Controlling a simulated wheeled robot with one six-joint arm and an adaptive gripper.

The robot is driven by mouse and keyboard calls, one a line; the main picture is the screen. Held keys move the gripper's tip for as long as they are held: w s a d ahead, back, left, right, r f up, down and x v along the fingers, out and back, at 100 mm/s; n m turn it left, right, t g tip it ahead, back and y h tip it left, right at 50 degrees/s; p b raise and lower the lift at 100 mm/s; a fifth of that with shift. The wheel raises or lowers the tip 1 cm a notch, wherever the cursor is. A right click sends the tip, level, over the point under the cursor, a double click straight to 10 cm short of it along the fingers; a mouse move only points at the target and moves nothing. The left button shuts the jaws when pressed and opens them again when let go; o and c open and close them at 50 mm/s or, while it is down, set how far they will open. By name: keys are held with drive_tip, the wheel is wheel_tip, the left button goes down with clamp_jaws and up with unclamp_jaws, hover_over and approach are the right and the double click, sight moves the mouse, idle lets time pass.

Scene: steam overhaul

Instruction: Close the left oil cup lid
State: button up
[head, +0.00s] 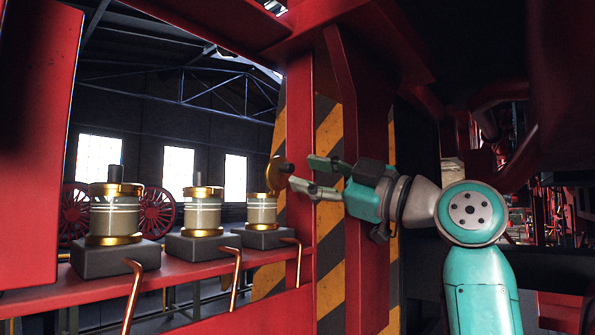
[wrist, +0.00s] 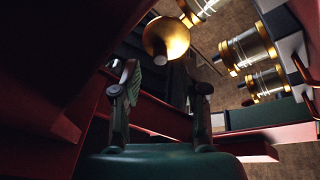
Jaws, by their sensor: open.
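Three oil cups stand in a row in the head view: a left cup (head: 115,215), a middle cup (head: 202,212) and a right, farthest cup (head: 262,210). The left and middle cups look shut, with dark knobs on top. The right cup's gold lid (head: 275,173) is tipped up on edge, its knob facing my gripper (head: 303,174). My gripper is open and empty, just right of this lid, with a small gap. In the wrist view the raised lid (wrist: 166,36) shows beyond the open fingers; its cup is mostly cut off at the top.
The cups sit on dark blocks (head: 118,258) on a red ledge (head: 60,290), with copper pipes (head: 133,290) in front. A red post (head: 299,120) and a striped panel (head: 329,140) stand near my gripper. Open air lies above the cups.

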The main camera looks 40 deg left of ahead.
sight(292, 170)
drive_tip(key=shift+x, duration=1.7)
clamp_jaws()
